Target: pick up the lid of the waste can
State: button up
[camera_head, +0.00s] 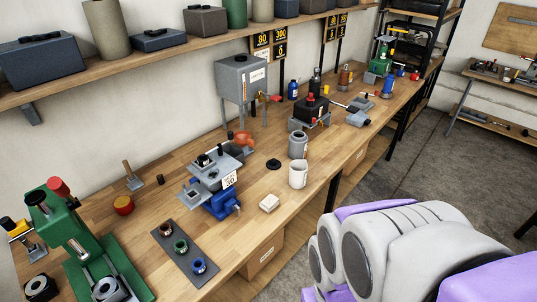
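A small grey metal can (298,145) stands upright near the front edge of the wooden workbench, behind a white mug. A flat dark disc (273,164), which looks like a lid, lies on the bench just left of the can. The frame does not show for certain whether this disc is the waste can's lid or whether the grey can is the waste can. My white and purple arm fills the lower right, in front of the bench and apart from these things. My gripper's fingers do not show.
A white mug (298,174) and a pale block (269,203) stand near the front edge. A blue and grey machine (222,190) is to the left, and a grey tank on legs (240,78) stands behind. Bare bench top surrounds the disc. A shelf (150,62) runs above.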

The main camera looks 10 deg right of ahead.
aim_at(273, 163)
jog(key=i+l+z, duration=0.1)
jog(key=i+z, duration=0.7)
jog(key=i+j+z, duration=0.25)
jog(key=i+z, duration=0.15)
jog(key=i, duration=0.05)
